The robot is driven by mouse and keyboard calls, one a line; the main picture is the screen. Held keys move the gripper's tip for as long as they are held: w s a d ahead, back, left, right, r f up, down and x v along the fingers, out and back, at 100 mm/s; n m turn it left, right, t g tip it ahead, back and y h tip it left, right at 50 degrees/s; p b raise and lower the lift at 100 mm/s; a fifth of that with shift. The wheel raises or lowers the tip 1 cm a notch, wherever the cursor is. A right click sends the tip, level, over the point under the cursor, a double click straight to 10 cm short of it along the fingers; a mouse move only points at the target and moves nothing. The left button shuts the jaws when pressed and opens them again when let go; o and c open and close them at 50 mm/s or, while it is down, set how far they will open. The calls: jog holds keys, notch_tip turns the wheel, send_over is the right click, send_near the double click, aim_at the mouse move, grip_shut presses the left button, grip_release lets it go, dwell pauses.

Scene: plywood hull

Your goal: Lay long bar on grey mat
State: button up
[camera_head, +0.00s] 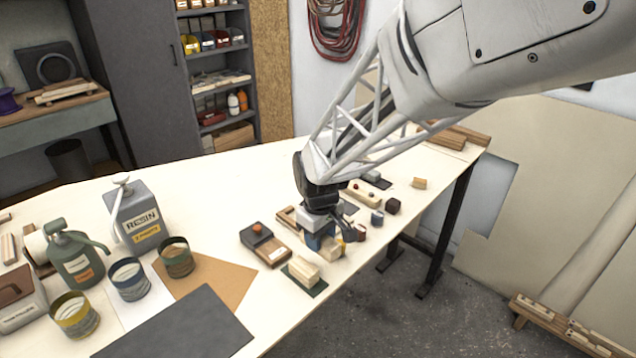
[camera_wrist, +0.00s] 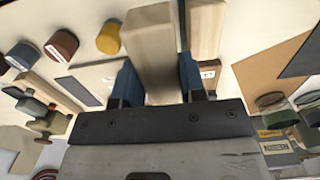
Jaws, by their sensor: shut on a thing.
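My gripper (camera_head: 322,247) is low over the right part of the table, with its blue fingers on either side of a pale wooden bar. In the wrist view my gripper (camera_wrist: 160,88) is shut on this long bar (camera_wrist: 150,45). In the head view the bar (camera_head: 331,250) is partly hidden by the fingers; I cannot tell whether it touches the table. A second pale bar (camera_head: 303,271) lies beside it on a dark green mat (camera_head: 316,290), and shows right of the fingers (camera_wrist: 206,30). A narrow grey mat (camera_wrist: 78,90) lies bare to the left in the wrist view.
Yellow (camera_wrist: 109,38), red (camera_wrist: 62,45) and blue (camera_wrist: 22,55) round pieces stand near the held bar. A dark box with an orange knob (camera_head: 264,244) is to its left. A large dark grey sheet (camera_head: 180,328) lies at the front, near several tins and a resin can (camera_head: 138,215).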

jog(key=w+d+r, duration=0.1)
jog(key=w+d, duration=0.2)
jog(key=w, duration=0.9)
jog(key=w+d+r, duration=0.1)
jog(key=w+d, duration=0.2)
jog(key=w, duration=0.9)
jog(key=shift+w+d, duration=0.2)
jog(key=shift+r, duration=0.1)
jog(key=shift+f, duration=3.55)
jog(key=shift+f, duration=0.45)
jog(key=o, duration=1.4)
